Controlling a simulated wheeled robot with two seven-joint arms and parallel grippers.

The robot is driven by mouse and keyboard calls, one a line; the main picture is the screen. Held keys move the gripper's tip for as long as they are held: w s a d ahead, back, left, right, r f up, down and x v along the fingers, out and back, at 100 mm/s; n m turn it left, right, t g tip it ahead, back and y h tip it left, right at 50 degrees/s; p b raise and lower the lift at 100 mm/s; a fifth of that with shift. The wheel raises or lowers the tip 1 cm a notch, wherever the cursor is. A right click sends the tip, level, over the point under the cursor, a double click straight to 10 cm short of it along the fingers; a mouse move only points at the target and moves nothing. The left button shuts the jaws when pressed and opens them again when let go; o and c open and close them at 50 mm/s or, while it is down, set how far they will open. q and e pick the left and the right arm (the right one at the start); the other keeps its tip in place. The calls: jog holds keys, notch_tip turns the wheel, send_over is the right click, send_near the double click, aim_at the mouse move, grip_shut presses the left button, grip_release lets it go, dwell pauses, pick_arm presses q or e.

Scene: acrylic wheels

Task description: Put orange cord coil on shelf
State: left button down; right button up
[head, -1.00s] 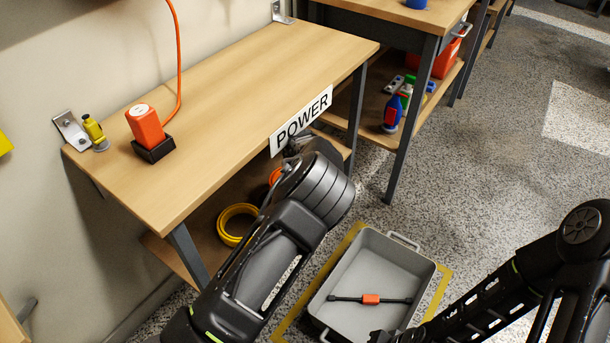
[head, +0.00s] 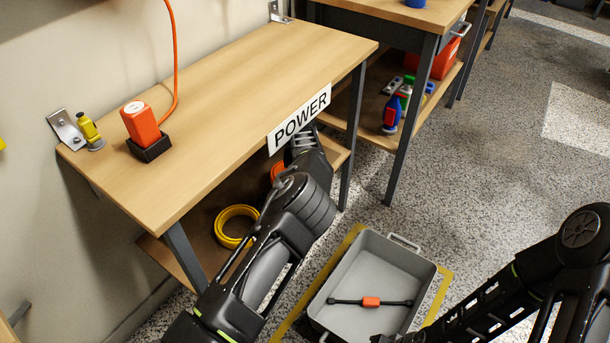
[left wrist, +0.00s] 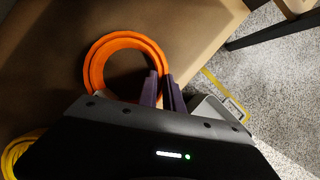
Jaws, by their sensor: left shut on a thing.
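The orange cord coil (left wrist: 93,68) is a flat ring in the left wrist view, over the brown lower shelf board (left wrist: 45,55). My left gripper (left wrist: 163,82) is shut on the coil's right side. I cannot tell whether the coil touches the board. In the head view only a bit of the orange coil (head: 277,169) shows beside my left arm, under the table's front edge near the POWER sign (head: 299,119). The left gripper (head: 303,140) is partly hidden there.
A yellow coil (head: 223,224) lies on the lower shelf (head: 190,238). The tabletop (head: 240,85) above holds an orange block in a black base (head: 142,126) and a yellow item (head: 90,131). A grey crate (head: 345,280) with a cord stands on the floor. Another table stands behind.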

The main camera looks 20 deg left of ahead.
pick_arm(q)
jog(key=shift+w+f, duration=0.1)
jog(key=shift+f, duration=0.35)
jog(key=shift+f, duration=0.2)
jog(key=c, duration=1.5)
grip_release()
jog(key=shift+r, duration=0.1)
